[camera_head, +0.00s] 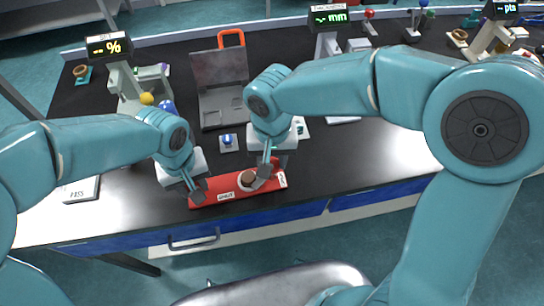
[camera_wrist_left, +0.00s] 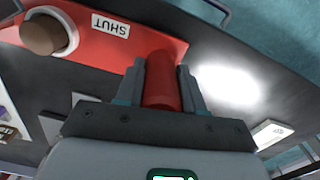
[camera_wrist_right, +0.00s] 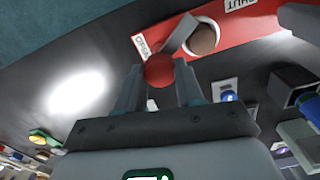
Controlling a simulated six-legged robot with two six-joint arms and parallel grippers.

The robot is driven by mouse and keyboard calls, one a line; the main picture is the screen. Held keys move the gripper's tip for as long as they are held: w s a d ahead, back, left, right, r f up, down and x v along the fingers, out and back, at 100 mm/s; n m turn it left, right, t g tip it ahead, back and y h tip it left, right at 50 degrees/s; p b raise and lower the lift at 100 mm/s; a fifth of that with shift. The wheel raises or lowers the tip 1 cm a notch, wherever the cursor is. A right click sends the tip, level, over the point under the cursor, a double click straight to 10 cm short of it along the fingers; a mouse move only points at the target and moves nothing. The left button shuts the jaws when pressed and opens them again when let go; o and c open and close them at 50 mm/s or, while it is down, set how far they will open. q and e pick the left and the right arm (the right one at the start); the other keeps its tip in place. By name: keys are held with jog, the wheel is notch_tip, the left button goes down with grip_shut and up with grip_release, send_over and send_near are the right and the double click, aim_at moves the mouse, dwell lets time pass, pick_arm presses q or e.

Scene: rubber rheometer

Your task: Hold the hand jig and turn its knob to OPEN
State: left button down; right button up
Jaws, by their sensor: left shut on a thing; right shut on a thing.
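The red hand jig (camera_head: 223,190) lies near the bench's front edge. Its brown knob (camera_head: 248,178) sits in a white ring, with a SHUT label (camera_wrist_left: 110,25) on one side and an OPEN label (camera_wrist_right: 141,44) on the other. A grey bar (camera_wrist_right: 180,34) reaches from beside the knob towards OPEN; I cannot tell whether it belongs to the knob. My left gripper (camera_head: 197,190) is shut on the jig's red handle (camera_wrist_left: 161,80) at the SHUT end. My right gripper (camera_head: 267,170) is shut on a round red grip (camera_wrist_right: 159,70) at the OPEN end.
Behind the jig stand an open grey case (camera_head: 222,95) with an orange handle and a small blue button (camera_head: 228,140). A display reading % (camera_head: 110,46) is at the back left, and another reading mm (camera_head: 328,17) at the back. The front bench edge is close.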

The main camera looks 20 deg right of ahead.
aim_at(272, 162)
jog(key=n, duration=0.5)
jog(key=shift+n, duration=0.4)
jog(key=n, duration=0.5)
jog(key=shift+n, duration=0.3)
jog(key=o, duration=1.1)
jog(key=shift+c, duration=0.2)
notch_tip(272, 162, up, 12)
